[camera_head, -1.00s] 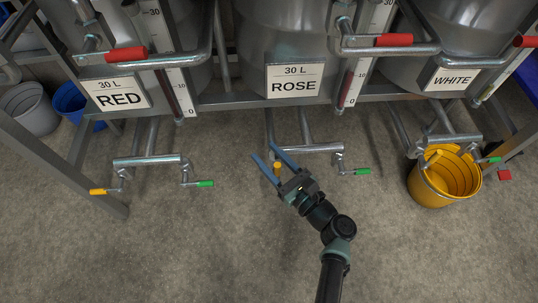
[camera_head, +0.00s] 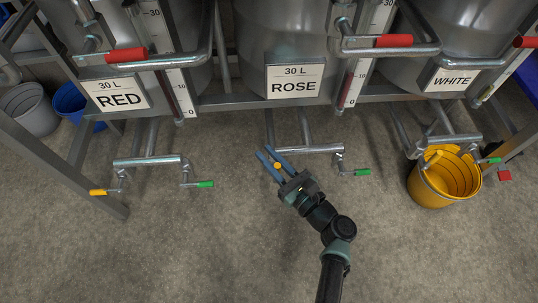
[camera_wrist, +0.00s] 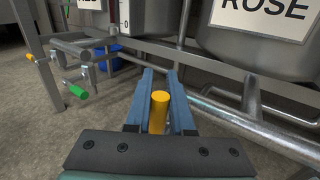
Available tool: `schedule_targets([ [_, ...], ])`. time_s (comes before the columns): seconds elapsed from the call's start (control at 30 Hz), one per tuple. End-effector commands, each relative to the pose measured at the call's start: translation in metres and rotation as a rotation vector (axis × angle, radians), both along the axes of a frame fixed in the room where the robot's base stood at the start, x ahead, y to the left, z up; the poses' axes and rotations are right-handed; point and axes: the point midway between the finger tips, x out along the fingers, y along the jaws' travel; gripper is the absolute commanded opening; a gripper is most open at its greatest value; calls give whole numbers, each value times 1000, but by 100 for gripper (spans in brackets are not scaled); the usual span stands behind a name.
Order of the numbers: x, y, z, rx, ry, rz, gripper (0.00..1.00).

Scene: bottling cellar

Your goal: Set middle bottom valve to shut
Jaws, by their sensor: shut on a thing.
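The middle tank, labelled ROSE (camera_head: 294,82), has a bottom pipe (camera_head: 307,150) below it. A yellow valve handle (camera_head: 278,166) shows by the left end of this pipe, and a green handle (camera_head: 362,172) sits at the right end. My gripper (camera_head: 266,152) has its two blue fingers shut on the yellow handle. In the wrist view the yellow handle (camera_wrist: 160,108) stands upright between the fingers, its round end facing the camera. The joint of this handle with its valve is hidden by the fingers.
Left, the RED tank's pipe (camera_head: 147,160) carries a yellow handle (camera_head: 98,192) and a green handle (camera_head: 205,184). Right, a yellow bucket (camera_head: 428,193) stands under the WHITE tank's pipe. Red-handled upper valves (camera_head: 395,40) hang above. The floor in front is clear.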

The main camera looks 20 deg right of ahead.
Motion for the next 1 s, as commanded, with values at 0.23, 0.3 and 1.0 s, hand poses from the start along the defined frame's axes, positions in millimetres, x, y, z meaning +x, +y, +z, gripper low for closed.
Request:
schedule_targets([
  [0.23,-1,0,-1,1,3,-1,0],
  [0.3,-1,0,-1,1,3,-1,0],
  [1.0,1,8,0,-95,33,1,0],
])
